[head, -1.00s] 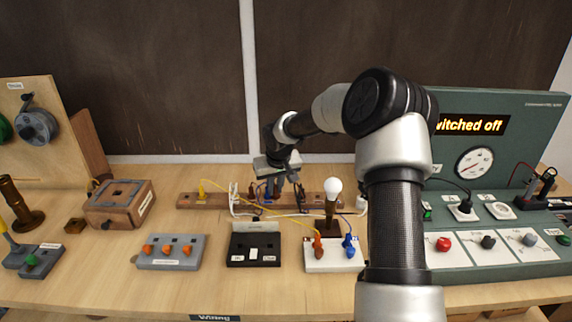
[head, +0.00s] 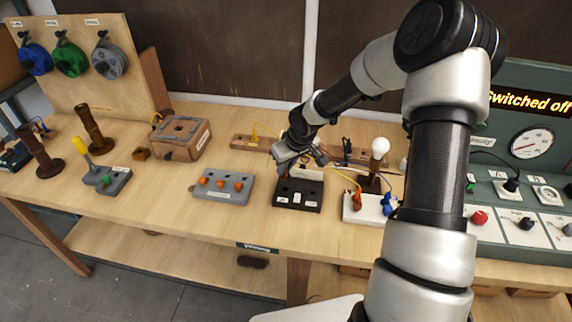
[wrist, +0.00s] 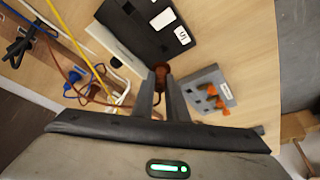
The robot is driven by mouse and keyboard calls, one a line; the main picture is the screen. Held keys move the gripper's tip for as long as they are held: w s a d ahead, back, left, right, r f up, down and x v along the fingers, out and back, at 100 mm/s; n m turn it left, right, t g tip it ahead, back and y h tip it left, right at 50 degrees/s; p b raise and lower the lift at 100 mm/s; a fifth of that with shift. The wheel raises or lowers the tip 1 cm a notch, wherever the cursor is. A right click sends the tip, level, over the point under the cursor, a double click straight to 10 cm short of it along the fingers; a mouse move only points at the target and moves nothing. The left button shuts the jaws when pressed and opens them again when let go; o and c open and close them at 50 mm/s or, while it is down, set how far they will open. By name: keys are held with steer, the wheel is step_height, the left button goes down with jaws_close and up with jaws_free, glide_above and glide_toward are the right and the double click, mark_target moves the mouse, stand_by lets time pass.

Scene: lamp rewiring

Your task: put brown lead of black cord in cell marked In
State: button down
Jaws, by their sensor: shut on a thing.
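In the wrist view, my gripper (wrist: 160,92) is shut on a brown lead end (wrist: 160,72), close to the edge of the black box (wrist: 135,30). A white label (wrist: 182,35) shows on the box; its text is too small to read surely. A thin brown wire (wrist: 65,75) runs off to the left. I cannot tell whether the lead end touches the box.
A grey block with orange levers (head: 222,193) stands left of the box. A white base (head: 362,214) with orange and blue plugs stands right, before a bulb (head: 379,148). A wooden strip (head: 243,143) with cords lies behind. Bare table lies in front.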

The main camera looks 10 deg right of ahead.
mark_target(287, 177)
steer(key=shift+f+b, duration=1.9)
steer(key=shift+f, duration=0.6)
steer(key=shift+f+b, duration=0.45)
steer(key=shift+f, duration=0.1)
steer(key=c, duration=1.7)
jaws_free()
